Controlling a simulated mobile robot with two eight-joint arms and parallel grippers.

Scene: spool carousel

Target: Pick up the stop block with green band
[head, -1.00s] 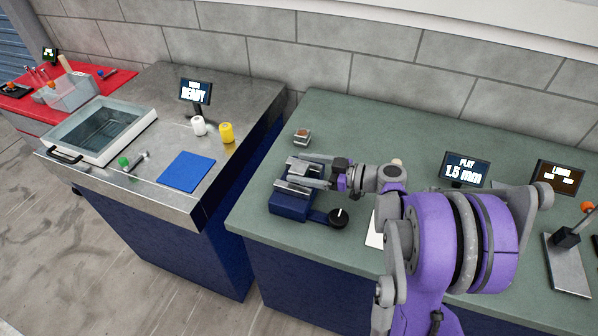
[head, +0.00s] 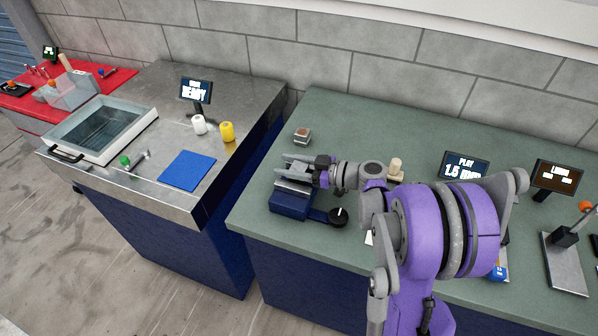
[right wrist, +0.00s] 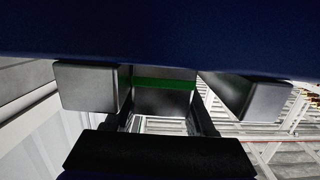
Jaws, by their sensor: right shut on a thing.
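My right gripper (head: 299,167) is just above the dark blue vise-like fixture (head: 290,205) with metal jaws on the green bench. In the right wrist view, the stop block (right wrist: 162,103), dark grey with a green band across it, sits between the two grey fingers of my right gripper (right wrist: 165,88). The gripper is shut on it. In the head view the block is too hidden by the fingers to make out. Whether the block is clear of the fixture cannot be told. My left gripper is in neither view.
A black dial (head: 338,217) sticks out at the fixture's right. A small box with a brown top (head: 302,135) stands behind. A display reading "PLAY 1.5 mm" (head: 464,166) is at the right. The bench's left front is clear. A gap separates the steel table (head: 245,95).

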